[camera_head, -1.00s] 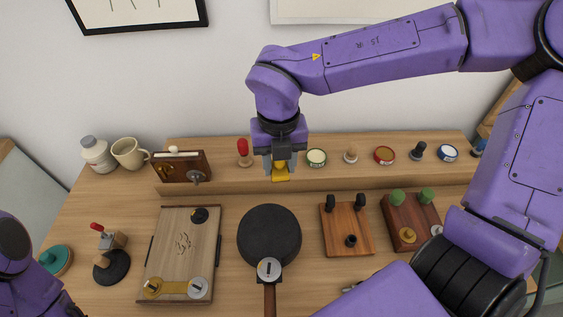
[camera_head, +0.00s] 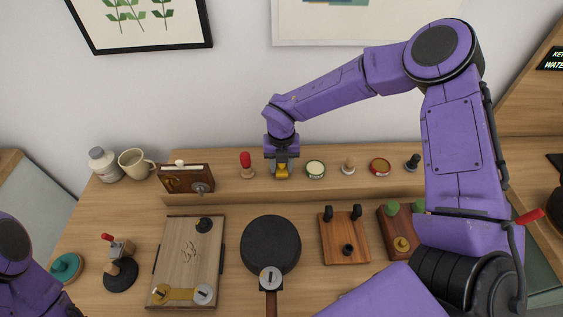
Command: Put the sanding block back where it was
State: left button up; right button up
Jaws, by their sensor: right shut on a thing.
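A small yellow block (camera_head: 282,172), which I take to be the sanding block, shows under my right gripper (camera_head: 282,163). My right gripper is shut on it and points down at the raised back shelf (camera_head: 225,190). My left gripper is out of view; only part of that arm shows at the lower left.
Right along the shelf are a wooden-knobbed piece (camera_head: 348,166), a red tin (camera_head: 380,166) and a black-knobbed piece (camera_head: 412,162). A wooden box (camera_head: 180,182) stands left. A black pan (camera_head: 270,245) and boards lie in front. A mug (camera_head: 133,163) stands at the back left.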

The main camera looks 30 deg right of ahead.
jog(key=shift+f, duration=0.15)
jog(key=shift+f, duration=0.15)
jog(key=o, duration=1.1)
jog(key=shift+r, duration=0.25)
notch_tip(320, 180, up, 12)
jog(key=shift+b, duration=0.85)
